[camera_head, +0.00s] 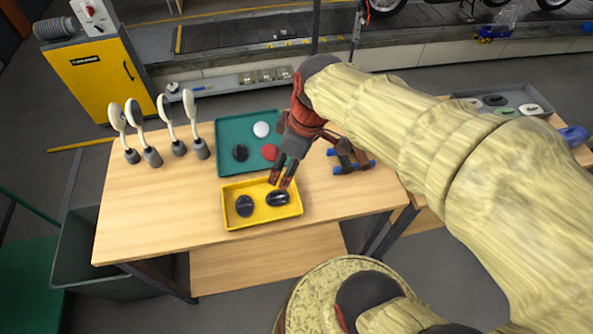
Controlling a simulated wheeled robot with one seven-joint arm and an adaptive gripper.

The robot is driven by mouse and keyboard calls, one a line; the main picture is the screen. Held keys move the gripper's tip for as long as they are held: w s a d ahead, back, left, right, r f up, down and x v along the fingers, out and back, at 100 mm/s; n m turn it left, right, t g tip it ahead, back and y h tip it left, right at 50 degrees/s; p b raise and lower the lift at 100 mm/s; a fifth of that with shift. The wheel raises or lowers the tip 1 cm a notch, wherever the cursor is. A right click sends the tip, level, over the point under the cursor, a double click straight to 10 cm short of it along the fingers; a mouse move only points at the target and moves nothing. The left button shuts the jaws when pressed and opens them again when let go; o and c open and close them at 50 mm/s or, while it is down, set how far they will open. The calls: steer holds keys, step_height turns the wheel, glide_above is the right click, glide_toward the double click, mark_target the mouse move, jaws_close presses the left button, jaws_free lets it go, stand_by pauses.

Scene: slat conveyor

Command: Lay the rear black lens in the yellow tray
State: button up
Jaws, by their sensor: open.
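The yellow tray (233,188) lies near the front edge of the wooden table. Two black lenses lie in it: one on the left (244,206) and one on the right (277,198). The teal tray (232,125) behind it holds another black lens (240,152) at its left, a white lens (261,129) at the back and a red lens (269,152) at the right. My gripper (281,182) is open and points down over the right part of the yellow tray, just above the right black lens. I cannot tell whether the fingertips touch that lens.
Several upright white-headed tools (168,120) with grey bases stand at the table's left. A blue-and-dark item (350,160) lies right of the trays, partly behind my arm. A grey tray (505,100) with lenses stands farther right. The table's left front is clear.

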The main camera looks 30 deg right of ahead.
steer(key=s+a+r+m+t+h, duration=0.1)
steer(key=s+r+m+t, duration=0.1)
steer(key=s+r+m, duration=0.3)
steer(key=s+m, duration=0.1)
steer(key=m, duration=0.1)
steer(key=shift+s+a+r+m+t, duration=0.2)
steer(key=shift+s+r+m+t, duration=0.2)
step_height(320, 180, down, 2)
steer(key=shift+f+b, duration=0.1)
steer(key=shift+b, duration=0.95)
